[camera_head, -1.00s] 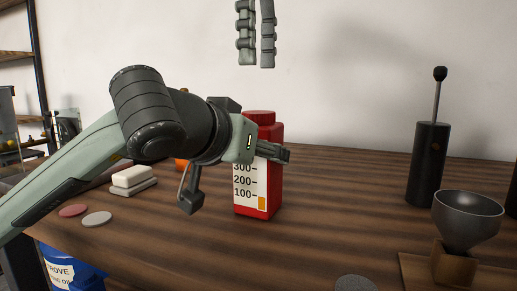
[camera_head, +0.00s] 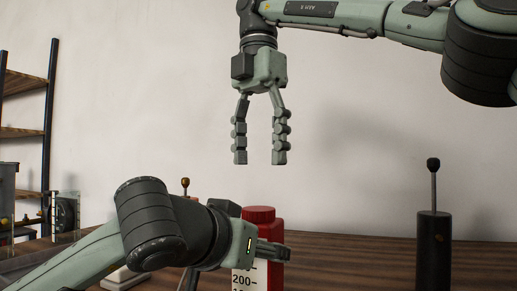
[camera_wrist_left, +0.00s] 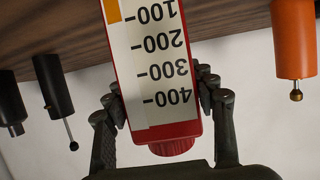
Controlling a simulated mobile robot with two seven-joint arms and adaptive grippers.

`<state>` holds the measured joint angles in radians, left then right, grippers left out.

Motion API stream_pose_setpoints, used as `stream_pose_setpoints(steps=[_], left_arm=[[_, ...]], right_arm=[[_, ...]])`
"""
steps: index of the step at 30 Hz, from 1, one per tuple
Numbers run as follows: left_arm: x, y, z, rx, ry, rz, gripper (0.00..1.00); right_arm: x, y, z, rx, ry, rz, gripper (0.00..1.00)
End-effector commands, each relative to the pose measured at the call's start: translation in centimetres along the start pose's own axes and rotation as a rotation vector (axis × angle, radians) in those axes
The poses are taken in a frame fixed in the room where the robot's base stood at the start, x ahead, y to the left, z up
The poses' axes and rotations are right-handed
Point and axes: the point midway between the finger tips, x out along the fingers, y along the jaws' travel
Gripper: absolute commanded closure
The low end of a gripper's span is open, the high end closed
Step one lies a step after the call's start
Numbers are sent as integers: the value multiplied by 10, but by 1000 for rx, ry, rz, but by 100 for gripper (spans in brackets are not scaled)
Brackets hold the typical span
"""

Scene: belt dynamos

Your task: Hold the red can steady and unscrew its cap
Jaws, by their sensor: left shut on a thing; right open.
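The red can (camera_head: 265,228) stands upright on the wooden table, with a white scale label on its side. Its red cap (camera_head: 260,212) is on top. My left gripper (camera_head: 272,254) is shut around the can's upper part. In the left wrist view the can (camera_wrist_left: 196,130) sits between the fingers of the left gripper (camera_wrist_left: 160,100), and its cap (camera_wrist_left: 173,147) shows beyond them. My right gripper (camera_head: 260,158) is open and empty, pointing down in the air above the can, with a clear gap to the cap. The can's lower part is out of the head view.
A black cylinder with a knobbed rod (camera_head: 433,240) stands on the table (camera_head: 350,250) to the right. An orange cylinder (camera_wrist_left: 294,40) shows in the left wrist view. A shelf rack (camera_head: 45,130) stands at the far left. A white block (camera_head: 122,278) lies near my left arm.

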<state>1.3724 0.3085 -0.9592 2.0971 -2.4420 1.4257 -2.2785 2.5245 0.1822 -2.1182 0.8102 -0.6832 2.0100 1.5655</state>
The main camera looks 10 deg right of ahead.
Motion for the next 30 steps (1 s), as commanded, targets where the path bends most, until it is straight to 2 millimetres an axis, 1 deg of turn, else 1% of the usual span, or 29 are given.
stream_pose_setpoints(steps=[1,3,6,9,12,16,20,23,27,30], left_arm=[[0,0,0,0,1,-1,100],[0,0,0,0,1,-1,100],[0,0,-1,0,1,-1,100],[0,0,-1,0,1,-1,100],[0,0,-1,0,1,-1,100],[0,0,-1,0,1,-1,100],[0,0,-1,0,2,-1,100],[0,0,-1,0,2,0,100],[0,0,-1,0,2,0,100],[0,0,-1,0,2,0,100]], right_arm=[[0,0,0,114,0,0,38],[0,0,0,279,0,0,38],[0,0,0,479,0,0,38],[0,0,0,627,0,0,38],[0,0,0,719,0,0,38],[5,0,0,767,1,-4,38],[18,0,1,770,3,-11,38],[29,-1,0,766,4,-4,38],[52,-1,1,770,-1,-3,38],[65,0,0,770,-2,-2,38]])
